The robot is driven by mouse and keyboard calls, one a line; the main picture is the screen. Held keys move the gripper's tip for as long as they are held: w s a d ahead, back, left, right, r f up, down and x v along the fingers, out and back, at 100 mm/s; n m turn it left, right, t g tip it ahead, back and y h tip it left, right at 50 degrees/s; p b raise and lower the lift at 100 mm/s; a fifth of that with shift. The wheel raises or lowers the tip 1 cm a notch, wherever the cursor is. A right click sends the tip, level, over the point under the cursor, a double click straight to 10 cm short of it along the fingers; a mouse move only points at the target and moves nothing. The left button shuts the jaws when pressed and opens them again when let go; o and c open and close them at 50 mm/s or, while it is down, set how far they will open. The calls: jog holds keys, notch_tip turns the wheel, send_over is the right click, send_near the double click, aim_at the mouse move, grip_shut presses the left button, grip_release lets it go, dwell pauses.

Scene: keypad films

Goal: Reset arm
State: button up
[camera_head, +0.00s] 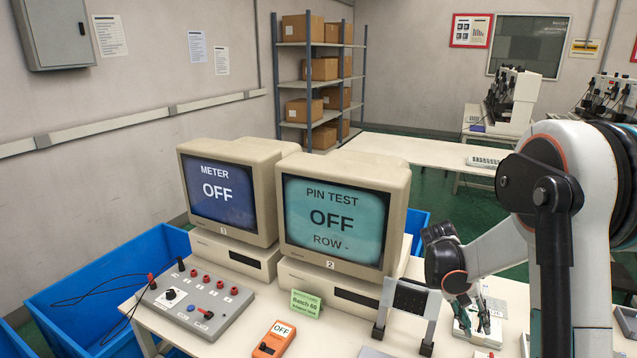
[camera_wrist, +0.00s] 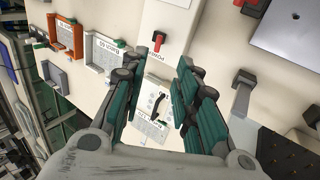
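My gripper (camera_head: 475,322) hangs over the right part of the table in the head view, fingers pointing down. In the wrist view my gripper (camera_wrist: 171,60) has its two green-padded fingers apart, with nothing held between them. Below and between the fingers is a pale panel (camera_wrist: 152,132) with a dark lever or handle on it. Whether the fingers touch anything is unclear. My arm reaches in from the right of the head view, bent at the elbow.
Two monitors, METER (camera_head: 222,192) and PIN TEST (camera_head: 335,218), both read OFF. A control box (camera_head: 196,300), an orange meter (camera_head: 273,338), a green batch card (camera_head: 305,304) and a grey stand (camera_head: 408,298) are on the table. A red power switch (camera_wrist: 158,42) is near the fingers.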

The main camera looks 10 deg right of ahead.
jog(key=s+a+r+n+t+y, duration=0.25)
jog(key=s+a+r+t, duration=0.3)
jog(key=a+r, duration=0.7)
jog(key=s+a+r+n+t+y, duration=0.1)
jog(key=s+a+r+t, duration=0.1)
jog(key=s+a, duration=0.4)
jog(key=s+a+r+n+t+y, duration=0.1)
jog(key=s+a+r+n+t, duration=0.1)
jog(key=s+a, duration=0.4)
jog(key=shift+s+r+t+y, duration=0.2)
jog(key=shift+s+t+y, duration=0.1)
jog(key=shift+t+y, duration=0.05)
jog(key=shift+d+n, duration=0.1)
jog(key=shift+n, duration=0.15)
